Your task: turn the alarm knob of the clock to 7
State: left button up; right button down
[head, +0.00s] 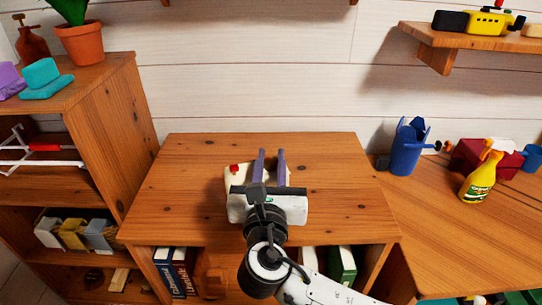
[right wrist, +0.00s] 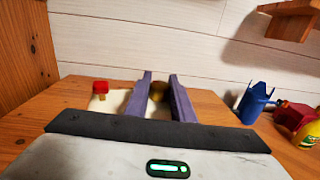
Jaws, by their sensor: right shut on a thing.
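The cream clock (head: 232,181) sits on the wooden cabinet top, mostly hidden under my right gripper (head: 271,156). A red button or knob (head: 234,168) shows on its left part, and also in the right wrist view (right wrist: 100,87). In that view a brass-coloured round knob (right wrist: 159,92) lies between the two purple fingers of my right gripper (right wrist: 160,80). The fingers are shut on this knob. The clock's dial and the knob's setting are hidden. My left gripper is not in view.
The cabinet top (head: 180,205) around the clock is clear. A taller shelf (head: 112,120) stands at left. At right, a blue cup (head: 406,150) and a yellow spray bottle (head: 478,184) stand on a desk (head: 440,215). A wall shelf (head: 470,40) hangs above.

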jog(key=shift+m+g+h, duration=0.3)
jog(key=shift+m+h, duration=0.8)
jog(key=shift+h, duration=0.6)
jog(key=c, duration=1.5)
grip_release()
jog(key=b+v, duration=0.1)
jog(key=v, duration=0.9)
jog(key=shift+s, duration=0.1)
